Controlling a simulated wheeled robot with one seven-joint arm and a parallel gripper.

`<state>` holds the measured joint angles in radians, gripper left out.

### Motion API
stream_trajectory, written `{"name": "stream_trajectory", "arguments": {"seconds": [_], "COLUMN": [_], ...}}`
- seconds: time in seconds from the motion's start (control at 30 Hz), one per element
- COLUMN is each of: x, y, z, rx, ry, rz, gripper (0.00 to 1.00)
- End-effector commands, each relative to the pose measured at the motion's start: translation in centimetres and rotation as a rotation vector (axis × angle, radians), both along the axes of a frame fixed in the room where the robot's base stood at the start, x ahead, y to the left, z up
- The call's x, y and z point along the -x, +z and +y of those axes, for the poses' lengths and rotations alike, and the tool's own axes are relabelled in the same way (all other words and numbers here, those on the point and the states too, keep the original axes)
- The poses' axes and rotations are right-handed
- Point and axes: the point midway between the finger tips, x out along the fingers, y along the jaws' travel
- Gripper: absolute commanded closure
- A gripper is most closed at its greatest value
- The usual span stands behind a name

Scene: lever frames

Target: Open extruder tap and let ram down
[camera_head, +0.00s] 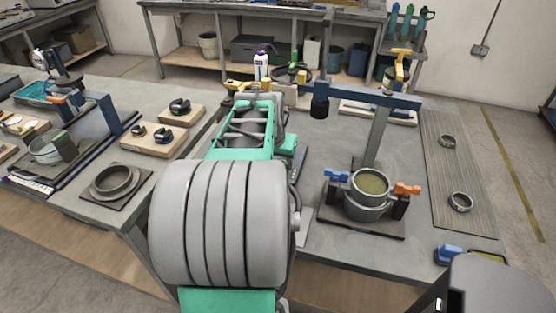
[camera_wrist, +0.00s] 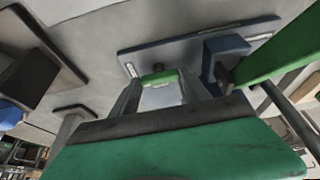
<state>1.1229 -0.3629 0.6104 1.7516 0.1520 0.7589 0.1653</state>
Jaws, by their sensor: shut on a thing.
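In the head view, a blue beam (camera_head: 365,95) on a grey post (camera_head: 377,135) carries a black cylinder-like ram (camera_head: 320,106). The ram hangs clear of the bench. In the head view my own arm mostly hides the gripper. A blue block (camera_wrist: 225,58) and a green bar (camera_wrist: 283,45) lie close by to the right.
A metal pot of brownish material (camera_head: 370,184) stands on a dark plate, between blue and orange clamps. A ribbed board (camera_head: 455,175) with two rings lies right. A side bench (camera_head: 70,150) with wooden blocks is left. A shelf bench (camera_head: 270,25) stands behind.

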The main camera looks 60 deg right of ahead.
Motion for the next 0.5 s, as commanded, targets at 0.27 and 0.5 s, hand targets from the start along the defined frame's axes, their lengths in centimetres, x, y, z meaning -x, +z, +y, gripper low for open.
{"name": "stream_trajectory", "arguments": {"seconds": [0.27,0.5], "x": [0.0,0.1], "y": [0.01,-0.01], "z": [0.0,-0.04], "rx": [0.0,0.001], "ry": [0.002,0.048], "rz": [0.0,-0.001], "gripper": [0.86,0.86]}}
